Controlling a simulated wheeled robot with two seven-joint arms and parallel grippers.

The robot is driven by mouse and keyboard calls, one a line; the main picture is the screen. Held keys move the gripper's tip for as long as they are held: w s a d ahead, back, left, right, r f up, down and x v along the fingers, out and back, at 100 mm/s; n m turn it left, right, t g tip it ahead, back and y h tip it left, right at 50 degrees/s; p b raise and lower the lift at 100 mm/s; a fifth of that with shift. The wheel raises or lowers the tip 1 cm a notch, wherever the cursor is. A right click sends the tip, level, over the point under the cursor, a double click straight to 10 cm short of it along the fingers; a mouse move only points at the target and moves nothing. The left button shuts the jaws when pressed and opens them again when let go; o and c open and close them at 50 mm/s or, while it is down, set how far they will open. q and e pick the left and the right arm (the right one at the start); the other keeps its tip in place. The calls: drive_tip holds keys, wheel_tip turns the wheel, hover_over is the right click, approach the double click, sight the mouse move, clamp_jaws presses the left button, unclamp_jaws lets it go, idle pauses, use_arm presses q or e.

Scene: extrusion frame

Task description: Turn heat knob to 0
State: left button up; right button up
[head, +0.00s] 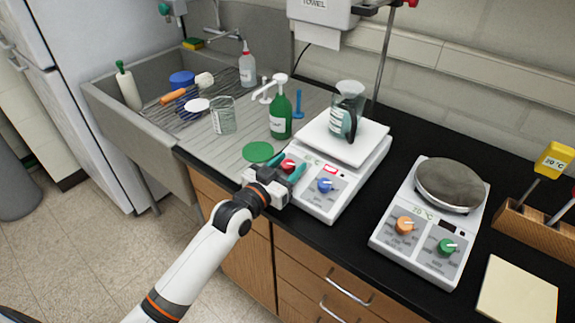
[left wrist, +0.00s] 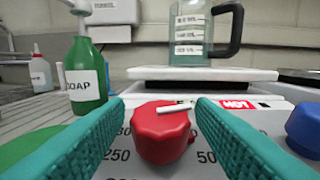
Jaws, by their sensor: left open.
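The left hot plate (head: 334,176) has a red knob (head: 287,166) and a blue knob (head: 325,185) on its front panel. In the left wrist view the red knob (left wrist: 161,132) sits between my left gripper's teal fingers (left wrist: 158,120). The fingers are open, with a gap on each side of the knob. Its white pointer is tilted, its end toward the upper right. Numbers 250 and 50 show beside it. In the head view my left gripper (head: 283,176) is at the red knob and partly covers it. My right gripper is not in view.
A glass vessel with a dark handle (head: 349,108) stands on the hot plate's white top. A green soap bottle (head: 281,118) stands to the left, near a green disc (head: 258,152). A second hot plate (head: 431,219) with orange and green knobs stands to the right.

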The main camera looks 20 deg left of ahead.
use_arm(q)
drive_tip(key=shift+c, duration=0.2)
drive_tip(key=c, duration=0.9)
drive_tip(key=shift+r+n+y+p, duration=0.2)
drive_tip(key=shift+n+y+p, duration=0.1)
drive_tip(key=shift+p, duration=0.3)
drive_tip(key=shift+c, duration=0.2)
drive_tip(key=shift+r+n+y+p, duration=0.1)
drive_tip(key=shift+n+y+p, duration=0.5)
drive_tip(key=shift+y+p, duration=0.25)
drive_tip(key=shift+f+n+t+y+p, duration=0.2)
drive_tip(key=shift+n+t+y+p, duration=0.2)
drive_tip(key=shift+n+y+p, duration=0.5)
drive_tip(key=shift+b, duration=0.3)
drive_tip(key=o, duration=1)
drive_tip(key=shift+f, duration=0.1)
